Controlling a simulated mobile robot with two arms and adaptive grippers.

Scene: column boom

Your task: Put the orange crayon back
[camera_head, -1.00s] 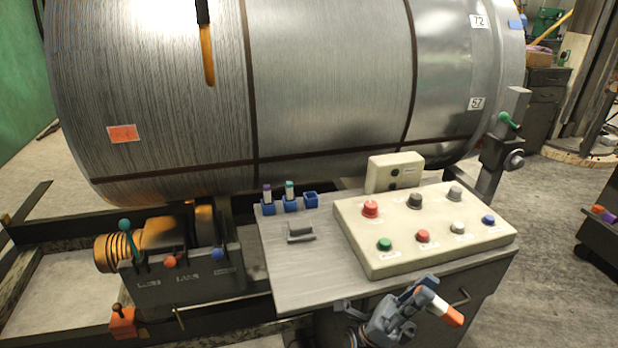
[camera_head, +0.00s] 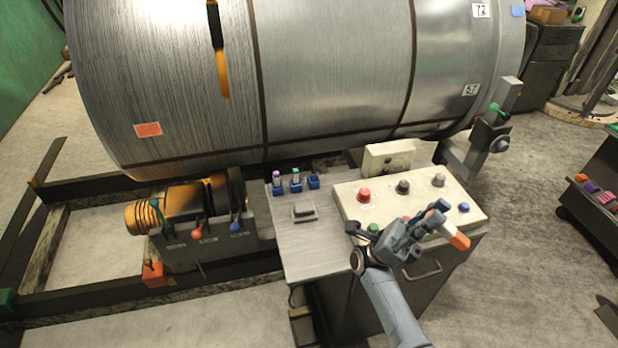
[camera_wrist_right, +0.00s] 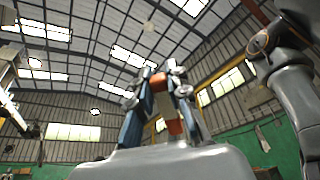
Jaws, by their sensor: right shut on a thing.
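My right gripper (camera_head: 438,219) is shut on the orange crayon (camera_head: 459,241), above the front right of the control box in the head view. The crayon's orange end and part of its pale body stick out to the lower right; the rest is hidden by the fingers. In the right wrist view, the crayon's orange end (camera_wrist_right: 158,78) shows between the fingers. Three small blue holders stand in a row on the grey bench top. The left and middle ones hold a purple crayon (camera_head: 277,178) and a teal crayon (camera_head: 295,175). The right holder (camera_head: 314,182) is empty. My left gripper is not in view.
The cream control box (camera_head: 350,204) with several coloured buttons lies between my gripper and the holders. A small grey block (camera_head: 303,211) lies in front of the holders. A cream box (camera_head: 387,158) stands at the bench's rear.

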